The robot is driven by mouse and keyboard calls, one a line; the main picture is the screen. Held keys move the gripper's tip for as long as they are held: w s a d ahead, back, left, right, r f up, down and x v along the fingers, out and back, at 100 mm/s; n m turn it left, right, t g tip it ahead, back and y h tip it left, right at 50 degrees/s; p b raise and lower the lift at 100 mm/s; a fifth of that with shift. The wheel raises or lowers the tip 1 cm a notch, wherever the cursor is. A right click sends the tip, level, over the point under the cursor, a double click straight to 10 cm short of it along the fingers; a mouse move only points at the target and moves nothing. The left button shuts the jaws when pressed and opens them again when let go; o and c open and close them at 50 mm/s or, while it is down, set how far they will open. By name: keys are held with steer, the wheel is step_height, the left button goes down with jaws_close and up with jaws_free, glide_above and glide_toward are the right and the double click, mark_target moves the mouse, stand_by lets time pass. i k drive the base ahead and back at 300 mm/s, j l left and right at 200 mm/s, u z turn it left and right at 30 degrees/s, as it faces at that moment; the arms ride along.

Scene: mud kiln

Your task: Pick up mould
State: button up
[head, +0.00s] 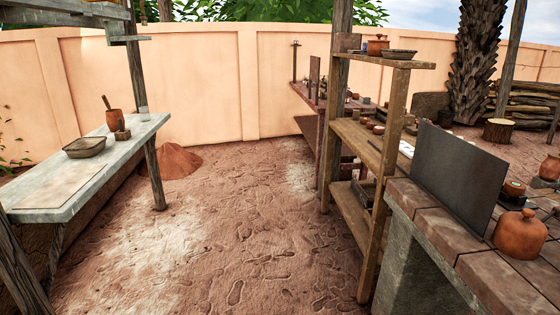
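I cannot tell for certain which object is the mould. A shallow, dark rectangular tray-like piece (84,147) lies on the pale table at the left and could be it. A similar shallow dish (398,54) sits on the top board of the wooden shelf. A dark tray-like object (364,194) lies on a lower shelf board, partly hidden by the shelf post. My gripper is not in view.
The pale table (130,148) also holds a clay pot (114,118) with a handle sticking out. A wooden shelf (386,150), a brick bench (450,236) with a dark upright panel (458,172) and a round clay jar (520,234) stand at right. Muddy floor (235,235) between is clear.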

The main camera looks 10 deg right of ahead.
mark_target(378, 132)
steer(key=i+j+z, duration=0.2)
steer(key=i, duration=1.05)
steer(key=i+z, duration=0.4)
steer(key=i, duration=0.3)
steer(key=i+j+z, duration=0.1)
steer(key=i+z, duration=0.3)
steer(key=i, duration=0.35)
